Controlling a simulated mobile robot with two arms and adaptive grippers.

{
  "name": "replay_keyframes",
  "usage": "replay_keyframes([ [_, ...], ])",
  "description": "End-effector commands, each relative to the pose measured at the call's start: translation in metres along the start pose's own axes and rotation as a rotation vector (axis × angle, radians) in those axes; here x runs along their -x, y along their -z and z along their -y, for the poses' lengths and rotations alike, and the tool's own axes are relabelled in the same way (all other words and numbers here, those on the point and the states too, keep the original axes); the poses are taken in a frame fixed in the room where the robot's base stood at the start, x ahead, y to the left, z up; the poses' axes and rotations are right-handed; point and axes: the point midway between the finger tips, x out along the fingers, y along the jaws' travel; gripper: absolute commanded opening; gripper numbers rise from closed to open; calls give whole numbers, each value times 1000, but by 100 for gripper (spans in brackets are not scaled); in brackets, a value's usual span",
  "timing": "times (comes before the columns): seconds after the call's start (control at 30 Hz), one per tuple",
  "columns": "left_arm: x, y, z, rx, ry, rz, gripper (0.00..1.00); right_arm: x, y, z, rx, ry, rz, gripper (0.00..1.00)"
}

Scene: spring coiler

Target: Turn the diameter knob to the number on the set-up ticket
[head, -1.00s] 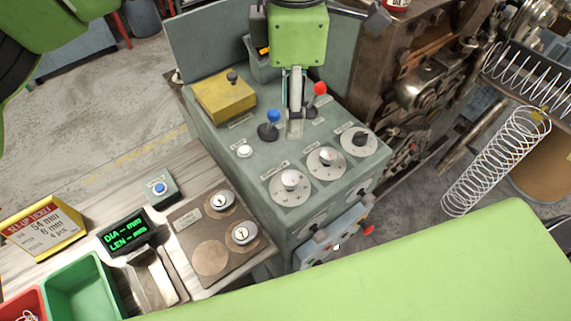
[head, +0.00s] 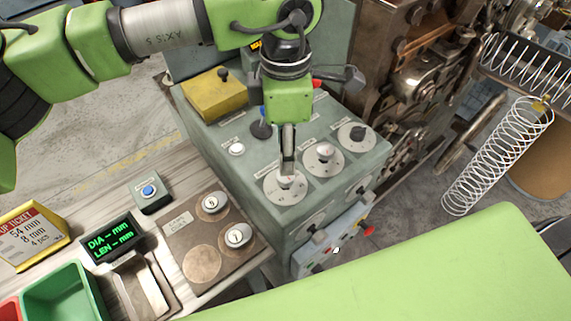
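A yellow-framed set-up ticket (head: 30,237) stands at the far left and reads 54 mm, 8 mm and 4 pcs. The grey control console has three round dials with knobs: a front-left dial (head: 272,193), a middle dial (head: 323,158) and a back-right dial (head: 357,137). Their labels are too small to read, so I cannot tell which one is for diameter. My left gripper (head: 287,170) points down at the front-left knob, its fingertips at or just above it. The fingers are seen edge-on, so their opening and any contact are unclear. My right gripper is not in view.
A display (head: 110,239) shows blank DIA and LEN values. A brown board (head: 178,233) and a green bin (head: 62,287) are on the bench.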

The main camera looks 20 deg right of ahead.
Motion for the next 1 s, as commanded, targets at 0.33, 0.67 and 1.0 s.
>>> replay_keyframes([
  [0.33, -61, 0, 0, 0, 2, 0, 42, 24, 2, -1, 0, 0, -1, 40],
  [0.67, -77, 0, 0, 0, -1, 0, 42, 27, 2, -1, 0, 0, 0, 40],
  [1.0, -76, 0, 0, 0, -1, 0, 4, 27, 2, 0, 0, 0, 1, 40],
])
